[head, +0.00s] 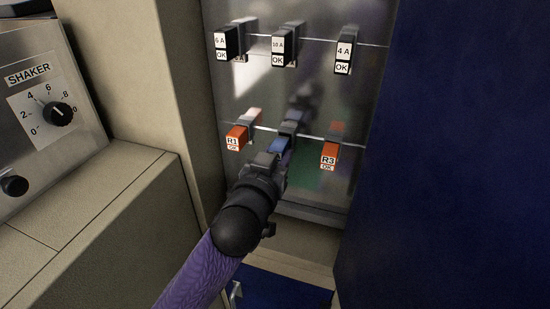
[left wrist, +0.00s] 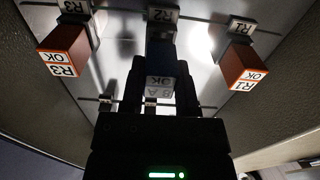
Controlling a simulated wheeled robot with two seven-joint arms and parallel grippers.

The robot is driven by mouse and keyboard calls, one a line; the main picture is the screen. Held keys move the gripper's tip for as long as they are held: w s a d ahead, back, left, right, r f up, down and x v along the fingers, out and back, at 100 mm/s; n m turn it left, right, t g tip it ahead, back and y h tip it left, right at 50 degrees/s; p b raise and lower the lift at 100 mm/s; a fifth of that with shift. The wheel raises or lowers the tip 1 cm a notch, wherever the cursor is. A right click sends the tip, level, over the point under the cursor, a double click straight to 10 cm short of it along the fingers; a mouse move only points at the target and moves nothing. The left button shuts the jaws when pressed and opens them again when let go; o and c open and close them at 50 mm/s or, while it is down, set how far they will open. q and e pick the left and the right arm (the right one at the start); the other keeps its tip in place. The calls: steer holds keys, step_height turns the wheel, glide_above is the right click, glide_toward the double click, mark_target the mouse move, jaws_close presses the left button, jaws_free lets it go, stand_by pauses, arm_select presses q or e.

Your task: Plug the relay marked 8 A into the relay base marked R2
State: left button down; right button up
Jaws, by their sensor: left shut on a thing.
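My left gripper (head: 268,160) reaches up to the metal panel and is shut on the relay marked 8 A (left wrist: 160,86), whose white label shows upside down between the fingers in the left wrist view. In the head view a bluish block (head: 279,146), likely this relay, shows just beyond the fingers. The relay base marked R2 (left wrist: 163,14) shows its label directly beyond the held relay, in line with it. The fingers hide most of the base, and I cannot tell whether relay and base touch. My right gripper is not in view.
Orange relays marked R1 (head: 236,137) and R3 (head: 329,155) sit on either side on the lower rail. Black relays marked 6 A (head: 221,43), 10 A (head: 279,47) and 4 A (head: 343,55) sit above. A dark blue surface (head: 450,150) bounds the right; a SHAKER box (head: 45,100) stands left.

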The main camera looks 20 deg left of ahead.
arm_select(q)
steer(key=shift+w, duration=0.8)
steer(key=shift+c, duration=1.4)
jaws_free()
steer(key=s, duration=1)
steer(key=shift+a+p, duration=0.15)
steer(key=shift+p, duration=0.2)
steer(key=s+a+f+m+g, duration=0.1)
steer(key=s+f+g, duration=0.15)
steer(key=f, duration=0.85)
steer(key=s+f+g+b, duration=0.1)
steer(key=f+g, duration=0.2)
steer(key=f, duration=0.8)
steer(key=s+a+f+m+g, duration=0.1)
steer(key=s+f+g, duration=0.15)
steer(key=f, duration=0.85)
steer(key=s+a+f+g, duration=0.1)
steer(key=s+f+g, duration=0.2)
steer(key=s+f, duration=0.3)
steer(key=s+f+g+b, duration=0.1)
steer(key=s+f+g, duration=0.2)
steer(key=s, duration=1.1)
steer(key=s+a+f+g, duration=0.1)
steer(key=s+f+g, duration=0.2)
steer(key=s+f, duration=0.6)
steer(key=shift+s+a+y, duration=0.35)
steer(key=shift+s+y, duration=0.05)
steer(key=shift+s, duration=0.05)
